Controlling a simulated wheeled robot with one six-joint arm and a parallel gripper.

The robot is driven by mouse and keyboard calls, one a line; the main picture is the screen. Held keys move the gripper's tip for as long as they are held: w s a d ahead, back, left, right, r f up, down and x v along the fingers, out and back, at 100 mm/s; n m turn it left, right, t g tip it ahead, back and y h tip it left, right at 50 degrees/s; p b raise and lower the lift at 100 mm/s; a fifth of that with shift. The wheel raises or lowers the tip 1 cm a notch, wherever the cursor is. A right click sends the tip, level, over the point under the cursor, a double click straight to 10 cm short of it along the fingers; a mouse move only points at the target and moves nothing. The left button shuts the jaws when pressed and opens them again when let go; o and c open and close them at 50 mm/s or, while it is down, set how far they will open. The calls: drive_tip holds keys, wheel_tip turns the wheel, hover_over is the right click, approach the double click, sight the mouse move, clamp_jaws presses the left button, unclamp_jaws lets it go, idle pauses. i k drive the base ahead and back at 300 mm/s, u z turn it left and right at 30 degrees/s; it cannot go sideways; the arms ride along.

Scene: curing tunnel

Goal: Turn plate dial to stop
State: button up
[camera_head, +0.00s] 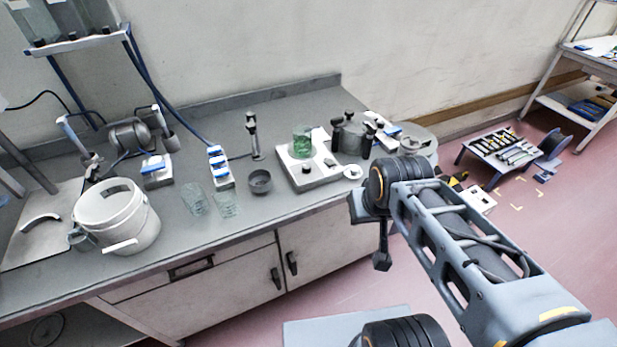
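The hot plate (322,182) is a white, flat unit near the front edge of the grey bench. Two small dark knobs show on its front part, one nearer the left (306,169) and one farther right (330,162); which way they are turned is too small to read. A glass beaker with green contents (302,143) stands on the plate. My arm reaches in from the lower right. My gripper (381,258) seems to be the dark part hanging below the arm's end, right of and in front of the plate, apart from it. Its fingers cannot be made out.
A small dark bowl (260,181) and glass beakers (194,199) stand left of the plate. A white bucket (117,215) is at far left. The floor in front of the cupboards is partly clear.

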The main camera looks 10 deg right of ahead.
sight(307, 168)
drive_tip(key=u, duration=1)
drive_tip(key=i, duration=0.6)
drive_tip(key=z, duration=0.15)
